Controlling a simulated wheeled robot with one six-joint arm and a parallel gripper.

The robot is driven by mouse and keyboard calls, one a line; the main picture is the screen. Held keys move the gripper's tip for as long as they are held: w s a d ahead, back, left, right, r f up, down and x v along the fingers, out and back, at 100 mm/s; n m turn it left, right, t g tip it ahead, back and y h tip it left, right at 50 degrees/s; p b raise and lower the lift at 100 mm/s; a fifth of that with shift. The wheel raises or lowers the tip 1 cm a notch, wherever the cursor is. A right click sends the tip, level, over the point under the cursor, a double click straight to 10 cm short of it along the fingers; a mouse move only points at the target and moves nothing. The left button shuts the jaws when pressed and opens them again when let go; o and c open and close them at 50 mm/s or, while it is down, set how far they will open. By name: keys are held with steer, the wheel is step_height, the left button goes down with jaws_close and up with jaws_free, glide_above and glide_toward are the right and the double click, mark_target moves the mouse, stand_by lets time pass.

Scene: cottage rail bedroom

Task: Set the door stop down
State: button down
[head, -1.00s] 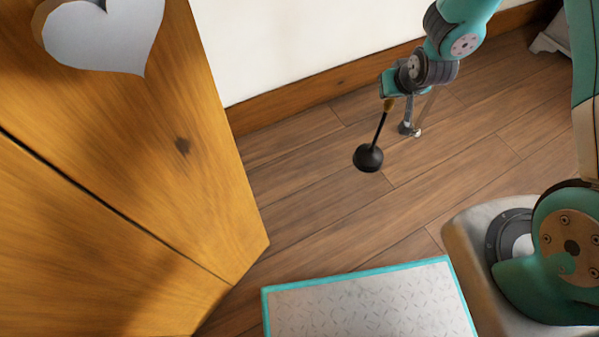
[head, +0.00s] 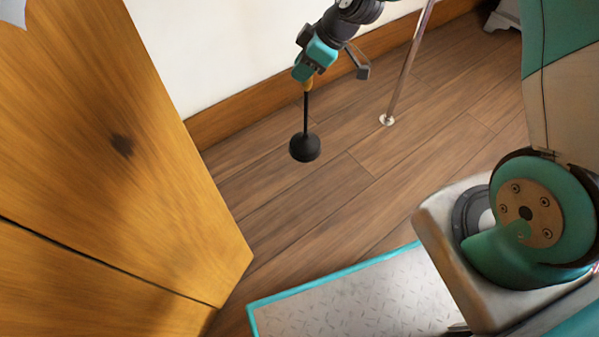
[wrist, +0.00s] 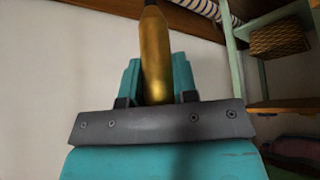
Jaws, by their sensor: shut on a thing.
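The door stop (head: 305,147) is a black domed weight on a thin black stem with a brass-coloured grip at the top. In the head view it hangs upright below my gripper (head: 308,82), near the wall. Whether its base touches the floor or is just above it, I cannot tell. In the wrist view the brass grip (wrist: 156,55) stands between the two teal fingers of my gripper (wrist: 158,82), which is shut on it.
A wooden door (head: 120,200) fills the left of the head view. A wooden skirting board (head: 240,110) runs along the white wall. A thin metal pole (head: 405,75) stands on the floor to the right. Bare floorboards (head: 330,205) lie between door and pole.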

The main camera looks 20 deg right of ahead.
mark_target(302, 135)
step_height(302, 135, down, 20)
steer(key=b, duration=0.9)
steer(key=shift+w+r+b, duration=0.1)
steer(key=shift+r+b, duration=0.05)
steer(key=shift+b, duration=0.25)
steer(key=c, duration=0.9)
jaws_free()
steer(key=shift+f, duration=0.2)
